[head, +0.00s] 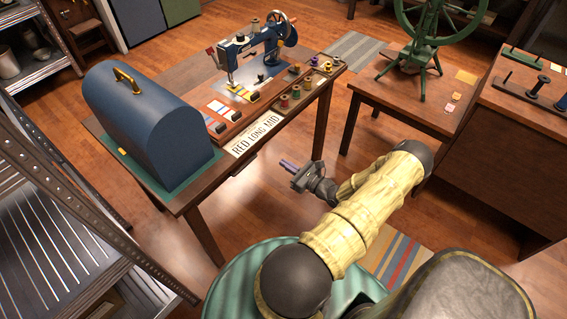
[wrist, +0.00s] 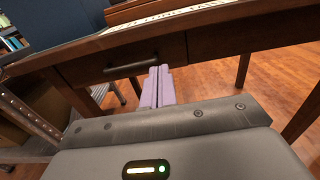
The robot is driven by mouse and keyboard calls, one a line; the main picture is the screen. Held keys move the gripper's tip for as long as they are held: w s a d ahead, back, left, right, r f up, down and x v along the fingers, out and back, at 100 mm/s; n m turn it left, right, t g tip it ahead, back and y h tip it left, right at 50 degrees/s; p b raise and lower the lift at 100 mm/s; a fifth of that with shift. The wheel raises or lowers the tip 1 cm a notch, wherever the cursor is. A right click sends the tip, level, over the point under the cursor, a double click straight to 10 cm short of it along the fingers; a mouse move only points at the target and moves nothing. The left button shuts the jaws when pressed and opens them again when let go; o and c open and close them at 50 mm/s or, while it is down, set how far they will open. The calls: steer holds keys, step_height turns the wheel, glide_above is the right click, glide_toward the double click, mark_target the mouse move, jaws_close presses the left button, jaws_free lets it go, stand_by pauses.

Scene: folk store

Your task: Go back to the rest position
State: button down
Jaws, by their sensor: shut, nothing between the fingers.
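My gripper (head: 290,167) hangs in front of the sewing table's near edge, below the level of its top, in the head view. Its purple fingers are together and hold nothing. In the wrist view my gripper (wrist: 158,86) points at the table's front, where a drawer with a dark bar handle (wrist: 131,67) shows. My arm is bent, with its forearm out over the floor to the right of the table. The fingers look apart from the table in the head view.
The wooden table (head: 185,197) bears a blue domed case (head: 145,125), a blue sewing machine (head: 250,55), a "RED LONG MID" card (head: 256,136) and thread spools. A metal shelf (head: 60,210) stands at left. A smaller table (head: 405,103) with a green wheel stands right. Floor between is clear.

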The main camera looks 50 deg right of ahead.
steer(key=shift+s+d, duration=0.15)
steer(key=shift+s, duration=0.05)
steer(key=shift+w, duration=0.1)
steer(key=w+a+r+n+g+y+p, duration=0.15)
steer(key=a+r+n+g+y, duration=0.25)
steer(key=a+r+n+g, duration=0.5)
steer(key=a+r+n+g+y+p, duration=0.3)
steer(key=a+r+n+g+y, duration=0.2)
steer(key=a+n, duration=0.45)
steer(key=s+a+r+n+h+p, duration=0.2)
steer(key=a+r+n, duration=0.3)
steer(key=r, duration=0.3)
steer(key=s+a+r+n+g+h+p, duration=0.1)
steer(key=a+r+n+h+p, duration=0.1)
steer(key=a+r+n+h, duration=0.3)
steer(key=s+a+r+n+h+p, duration=0.2)
steer(key=a+r+n, duration=0.3)
steer(key=r, duration=0.6)
steer(key=shift+s+r+n+h+p, duration=0.2)
steer(key=shift+s+n+h+p, duration=0.1)
steer(key=shift+n+h+p, duration=0.4)
